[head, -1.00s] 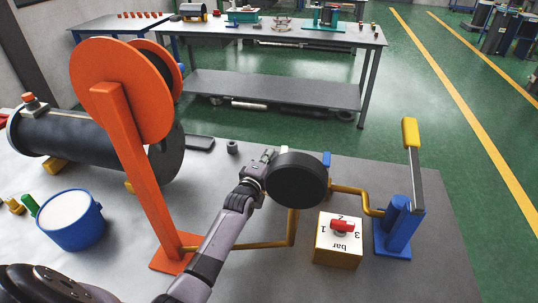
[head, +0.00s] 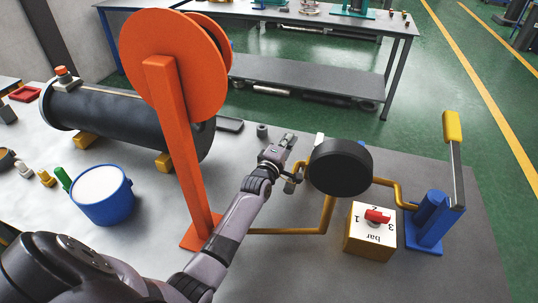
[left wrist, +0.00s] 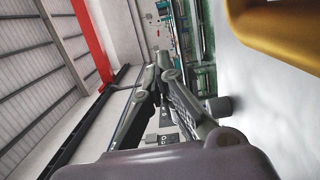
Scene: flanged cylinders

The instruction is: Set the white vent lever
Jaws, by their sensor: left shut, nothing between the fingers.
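A small white piece (head: 319,140), probably the vent lever, shows just above the left rim of the black round gauge (head: 340,168). Most of it is hidden behind the gauge, so I cannot tell its setting. The gauge sits on yellow pipework (head: 326,212). My left gripper (head: 288,139) is shut and empty, just left of the gauge and apart from the white piece. In the left wrist view its fingers (left wrist: 160,68) close together with nothing between them. My right gripper is not in view.
An orange wheel on a post (head: 178,120) stands left of my arm. A yellow box with a red knob (head: 370,234) and a blue pump with a yellow-handled lever (head: 430,218) stand right of the gauge. A small grey cylinder (head: 262,131) is behind the gripper.

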